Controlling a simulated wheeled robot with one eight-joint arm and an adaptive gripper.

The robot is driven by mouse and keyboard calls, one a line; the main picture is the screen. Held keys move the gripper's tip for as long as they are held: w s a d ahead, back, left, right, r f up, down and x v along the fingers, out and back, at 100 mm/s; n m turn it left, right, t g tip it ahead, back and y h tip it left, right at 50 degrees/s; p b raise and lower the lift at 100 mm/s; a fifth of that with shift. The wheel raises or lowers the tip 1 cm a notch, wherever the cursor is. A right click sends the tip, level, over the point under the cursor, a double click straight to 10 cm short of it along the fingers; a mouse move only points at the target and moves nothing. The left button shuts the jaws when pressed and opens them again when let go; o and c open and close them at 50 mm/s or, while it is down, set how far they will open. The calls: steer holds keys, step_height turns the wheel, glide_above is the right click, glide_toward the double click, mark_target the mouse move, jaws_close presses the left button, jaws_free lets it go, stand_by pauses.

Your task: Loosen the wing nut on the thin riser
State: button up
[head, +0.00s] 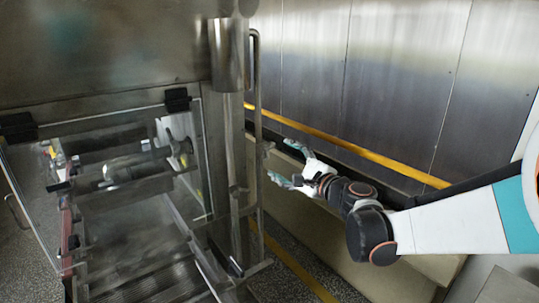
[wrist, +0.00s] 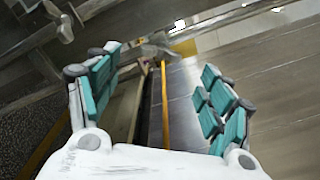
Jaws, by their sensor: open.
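The thin riser (head: 258,95) is a slim upright metal pipe beside the machine's thicker column in the head view. A small grey fitting (head: 266,146), which looks like the wing nut, sticks out from its right side. In the wrist view, a grey winged piece (wrist: 158,50) on a slanting bar shows ahead, between the fingertips in the picture. My gripper (head: 279,161) is open, with teal-padded fingers, just right of the riser and apart from it. In the wrist view, the open gripper (wrist: 161,60) has nothing between its fingers.
The steel machine (head: 110,45), with a clear-sided opening and rollers, stands left of the riser. A metal-panelled wall with a yellow rail (head: 350,153) runs behind my arm. A beige ledge (head: 345,240) lies below my arm. Speckled floor shows at the bottom.

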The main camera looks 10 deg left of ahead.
mark_target(271, 152)
steer(key=b+x, duration=0.1)
steer(key=x, duration=0.7)
steer(key=shift+w, duration=0.1)
steer(key=c, duration=1.1)
